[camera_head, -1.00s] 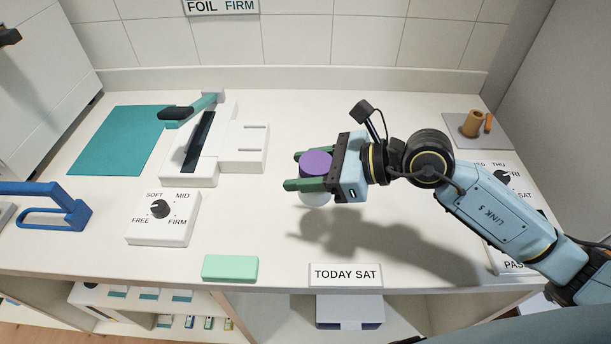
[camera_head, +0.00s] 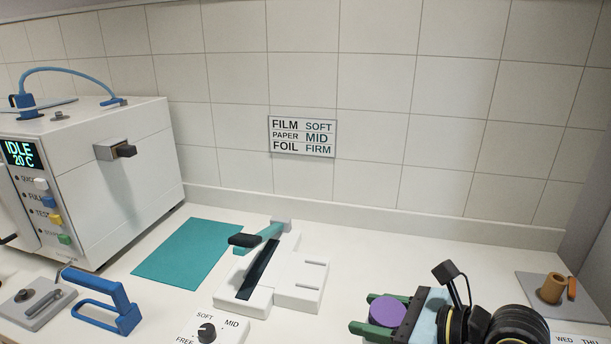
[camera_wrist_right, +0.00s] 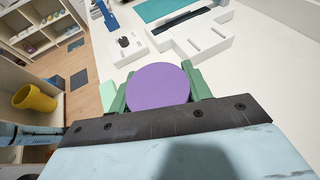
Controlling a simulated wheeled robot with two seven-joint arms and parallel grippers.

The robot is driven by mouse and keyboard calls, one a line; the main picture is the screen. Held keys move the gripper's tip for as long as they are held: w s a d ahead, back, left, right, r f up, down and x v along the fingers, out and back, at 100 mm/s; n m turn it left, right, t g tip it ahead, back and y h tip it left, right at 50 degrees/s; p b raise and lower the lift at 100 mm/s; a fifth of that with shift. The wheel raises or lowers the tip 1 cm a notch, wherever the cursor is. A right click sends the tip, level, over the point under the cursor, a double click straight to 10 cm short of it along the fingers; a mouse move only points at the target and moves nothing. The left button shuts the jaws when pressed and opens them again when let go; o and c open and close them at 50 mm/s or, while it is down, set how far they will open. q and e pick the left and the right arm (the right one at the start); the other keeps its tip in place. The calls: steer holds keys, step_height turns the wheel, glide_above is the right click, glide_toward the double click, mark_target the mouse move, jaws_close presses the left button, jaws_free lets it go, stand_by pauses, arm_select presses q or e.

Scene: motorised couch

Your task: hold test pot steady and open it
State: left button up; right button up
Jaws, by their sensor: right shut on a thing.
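The test pot's round purple lid (camera_head: 386,309) shows near the bottom edge of the head view, right of the white sealer-like device. My right gripper (camera_head: 388,314) has its green fingers on either side of the pot and is shut on it. In the right wrist view the purple lid (camera_wrist_right: 158,86) faces the camera between the green fingers, and the lid is on. The pot's body under the lid is hidden now. My left gripper is in neither current view.
A white device with a teal lever (camera_head: 264,245) stands left of the pot, beside a teal mat (camera_head: 187,254). A dial box (camera_head: 213,329), a blue handle (camera_head: 108,305) and a white IDLE machine (camera_head: 120,170) are further left. A tray with a brown cup (camera_head: 553,289) is at right.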

steer(key=d+m+t+h, duration=0.4)
steer(key=d+m+h, duration=0.1)
steer(key=d, duration=0.3)
steer(key=w+a+f+n+g+y, duration=0.1)
steer(key=a+n+g+y, duration=0.6)
steer(key=a, duration=0.6)
steer(key=shift+w+a+f+n+g, duration=0.15)
steer(key=shift+a+f+n+g, duration=0.15)
steer(key=shift+n, duration=0.4)
steer(key=shift+a, duration=0.3)
jaws_close()
steer(key=s+d+m+t+p, duration=0.2)
steer(key=d+p, duration=0.2)
steer(key=shift+h, duration=0.5)
steer(key=f, duration=0.3)
steer(key=f+b, duration=0.1)
steer(key=f, duration=0.5)
steer(key=shift+s+d, duration=0.15)
steer(key=shift+d, duration=0.1)
steer(key=shift+f+b, duration=0.1)
steer(key=shift+b, duration=0.2)
